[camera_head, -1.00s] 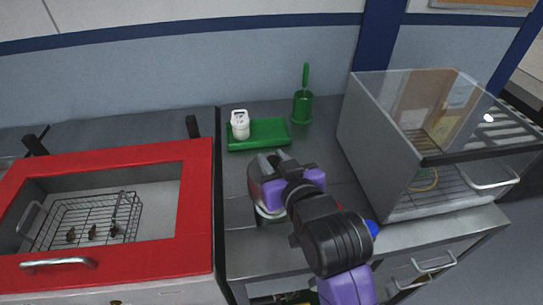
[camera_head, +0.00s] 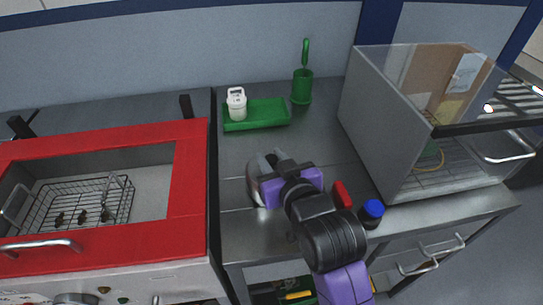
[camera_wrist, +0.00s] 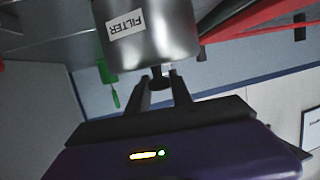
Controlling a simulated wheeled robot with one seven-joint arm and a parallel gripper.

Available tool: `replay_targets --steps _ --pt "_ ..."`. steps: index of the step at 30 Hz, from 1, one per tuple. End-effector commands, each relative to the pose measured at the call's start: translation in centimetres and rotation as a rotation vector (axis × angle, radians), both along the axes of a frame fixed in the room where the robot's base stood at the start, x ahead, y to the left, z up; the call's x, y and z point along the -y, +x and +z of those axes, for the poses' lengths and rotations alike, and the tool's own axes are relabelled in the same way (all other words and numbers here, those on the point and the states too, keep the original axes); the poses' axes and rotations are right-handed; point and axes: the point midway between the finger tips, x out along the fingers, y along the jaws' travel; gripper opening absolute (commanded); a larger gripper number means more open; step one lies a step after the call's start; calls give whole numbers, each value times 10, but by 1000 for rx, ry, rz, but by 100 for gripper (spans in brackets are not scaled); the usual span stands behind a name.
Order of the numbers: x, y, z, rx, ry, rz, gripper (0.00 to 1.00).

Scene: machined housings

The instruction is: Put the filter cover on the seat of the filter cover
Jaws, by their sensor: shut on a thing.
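The filter cover (camera_wrist: 150,32) is a shiny metal cylinder with a white label reading FILTER. It fills the top middle of the wrist view. My gripper (camera_wrist: 163,82) is shut on its small dark knob. In the head view the metal cover (camera_head: 256,188) shows at the left side of my gripper (camera_head: 272,158), over the steel worktop, partly hidden by the wrist. I cannot tell its height above the worktop. I cannot make out the seat of the filter cover in either view.
A green tray (camera_head: 270,114) holds a white bottle (camera_head: 237,104); a green holder (camera_head: 302,88) stands beside it. A red block (camera_head: 342,194) and blue-capped jar (camera_head: 371,212) lie right of my arm. A glass-topped box (camera_head: 385,130) stands right, a red-framed basin (camera_head: 190,185) left.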

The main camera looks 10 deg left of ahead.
Motion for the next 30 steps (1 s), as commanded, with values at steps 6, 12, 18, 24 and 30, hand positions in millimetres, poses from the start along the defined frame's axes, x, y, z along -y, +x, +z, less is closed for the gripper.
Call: replay_targets --steps 6,12,18,24,30 --pt "0 0 1 2 1 0 0" --pt "0 0 0 2 1 0 0" --pt "1 -2 -2 1 0 0 0" --pt "1 -2 -3 1 0 0 0" --pt "1 -2 -3 1 0 0 52"
